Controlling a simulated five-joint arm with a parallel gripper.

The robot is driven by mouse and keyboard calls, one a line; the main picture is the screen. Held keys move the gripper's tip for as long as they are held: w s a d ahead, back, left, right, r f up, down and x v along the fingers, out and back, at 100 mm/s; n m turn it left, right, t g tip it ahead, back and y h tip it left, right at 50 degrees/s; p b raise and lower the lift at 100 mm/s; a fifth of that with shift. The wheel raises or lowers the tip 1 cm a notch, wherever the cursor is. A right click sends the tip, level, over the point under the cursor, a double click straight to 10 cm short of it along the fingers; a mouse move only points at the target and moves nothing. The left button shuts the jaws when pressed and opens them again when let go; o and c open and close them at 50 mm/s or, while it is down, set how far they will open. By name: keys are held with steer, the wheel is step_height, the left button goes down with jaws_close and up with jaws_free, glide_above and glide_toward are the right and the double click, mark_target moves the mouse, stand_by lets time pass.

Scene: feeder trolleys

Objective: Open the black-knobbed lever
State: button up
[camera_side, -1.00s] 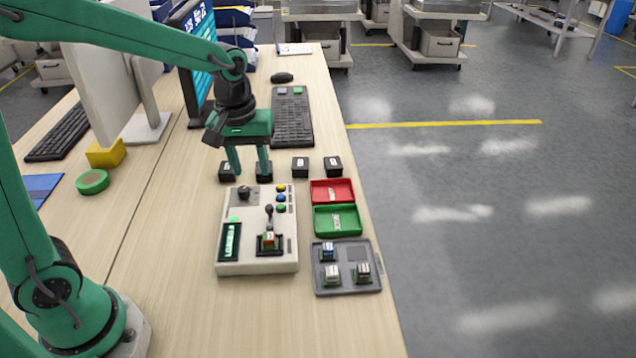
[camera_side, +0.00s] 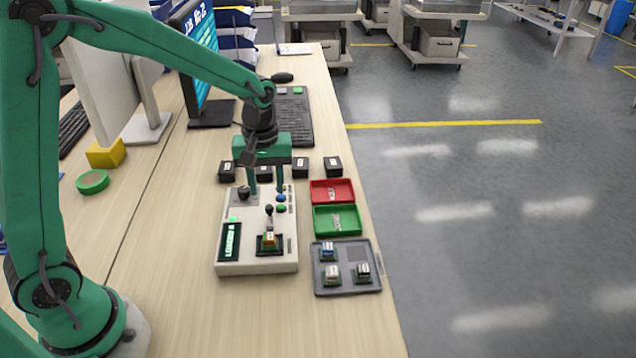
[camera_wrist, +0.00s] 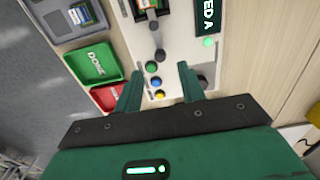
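The lever with the black knob (camera_side: 269,210) stands on the pale control box (camera_side: 230,267), just behind a black socket (camera_side: 262,252) holding a small chip-topped block (camera_side: 269,239). In the wrist view the lever's knob (camera_wrist: 160,54) lies ahead of the fingertips, with its stem running toward the socket. My gripper (camera_side: 266,191) is open and empty over the far part of the box, behind the lever and apart from it. Its fingers (camera_wrist: 157,82) straddle the column of coloured buttons (camera_wrist: 155,82) in the wrist view.
A dark round knob (camera_side: 243,194) sits by the left finger. A display (camera_side: 229,243) is on the box's left. Red (camera_side: 345,185) and green (camera_side: 356,220) trays and a grey tray (camera_side: 371,289) with blocks stand to the right. Black blocks (camera_side: 333,166) line up behind.

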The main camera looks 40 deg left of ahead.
mark_target(269, 206)
steer(key=shift+f, duration=2.7)
jaws_close()
